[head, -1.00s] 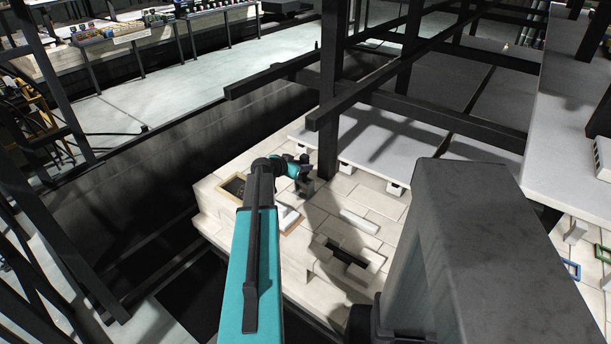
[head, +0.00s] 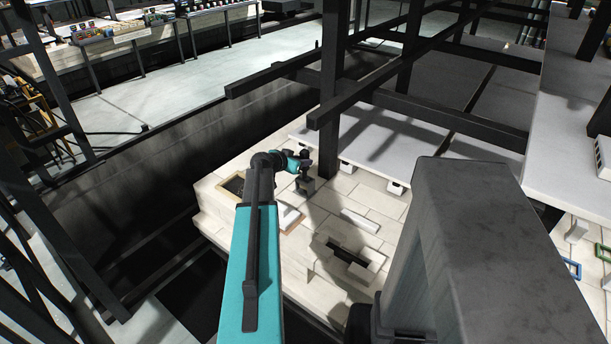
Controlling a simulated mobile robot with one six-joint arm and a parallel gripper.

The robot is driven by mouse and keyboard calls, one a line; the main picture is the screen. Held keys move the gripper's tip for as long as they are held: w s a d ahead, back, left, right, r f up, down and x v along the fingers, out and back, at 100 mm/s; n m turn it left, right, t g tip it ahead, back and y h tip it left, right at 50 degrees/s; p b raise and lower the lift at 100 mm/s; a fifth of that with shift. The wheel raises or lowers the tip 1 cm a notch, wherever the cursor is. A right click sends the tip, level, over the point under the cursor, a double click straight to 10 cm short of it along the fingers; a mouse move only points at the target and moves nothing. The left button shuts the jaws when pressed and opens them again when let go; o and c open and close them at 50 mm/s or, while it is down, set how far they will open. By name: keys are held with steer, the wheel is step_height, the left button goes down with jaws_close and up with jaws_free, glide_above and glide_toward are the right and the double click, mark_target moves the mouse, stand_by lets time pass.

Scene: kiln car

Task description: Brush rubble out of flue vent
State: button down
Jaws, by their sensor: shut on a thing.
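The flue vent appears to be the dark rectangular slot (head: 348,254) in the pale brick deck, with a raised pale rim. Rubble in it is too small or dark to make out. My gripper (head: 304,176) is beyond and left of the slot, above the deck beside the black post. It is shut on a small dark thing, probably the brush (head: 305,187), which hangs below it. The jaws are tiny here, and I cannot tell whether the held thing touches the deck.
A shallow box with a dark inside (head: 234,185) sits at the deck's left edge. A black post (head: 328,150) rises close to my gripper; a grey shelf (head: 370,142) stands low behind.

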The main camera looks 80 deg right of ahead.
mark_target(303, 152)
steer(key=shift+r, duration=0.25)
stand_by(0.3)
steer(key=shift+r+p, duration=0.3)
steer(key=shift+r, duration=2.3)
steer(key=shift+r+p, duration=0.4)
steer(key=shift+r, duration=1.9)
steer(key=c, duration=2)
jaws_free()
steer(key=shift+c, duration=0.2)
jaws_close()
